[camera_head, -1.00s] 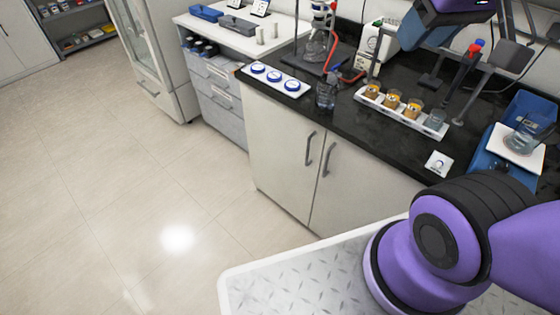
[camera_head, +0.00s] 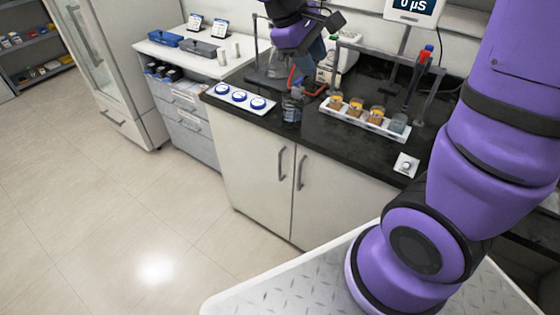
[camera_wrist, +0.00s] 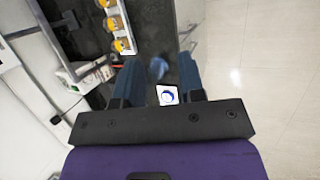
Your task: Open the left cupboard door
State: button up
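The left cupboard door (camera_head: 252,165) is a pale panel under the black counter in the head view. It looks closed, with a grey vertical handle (camera_head: 281,163) near its right edge. The right cupboard door (camera_head: 345,195) beside it also looks closed, with its own handle (camera_head: 300,172). My gripper (camera_head: 316,52) is above the counter, higher than the doors and away from the handles. In the wrist view, its two blue-grey fingers (camera_wrist: 158,68) are spread apart with nothing held between them. Part of the pale cupboard front (camera_wrist: 194,18) shows beyond the right finger.
On the counter (camera_head: 335,138) are a white tray with blue-lidded dishes (camera_head: 239,97), a bottle (camera_head: 292,108), a rack of amber jars (camera_head: 365,117) and a stand with red tubing. A drawer unit (camera_head: 187,125) stands to the left. The floor (camera_head: 130,210) before the doors is clear.

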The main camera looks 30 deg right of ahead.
jog(key=w+a+f+n+h, duration=0.2)
jog(key=w+f+n+h, duration=0.3)
jog(key=f, duration=0.5)
jog(key=w+a+f+n+h, duration=0.2)
jog(key=w+a+f, duration=0.1)
jog(key=w+f, duration=0.55)
jog(key=s+a+f+n+t+h, duration=0.15)
jog(key=f+n+t, duration=0.3)
jog(key=f, duration=0.95)
jog(key=a+f+n+t+h, duration=0.3)
jog(key=f+n, duration=0.2)
jog(key=f, duration=0.8)
jog(key=x, duration=1)
jog(key=shift+w+d, duration=0.15)
jog(key=shift+d, duration=0.1)
grip_shut()
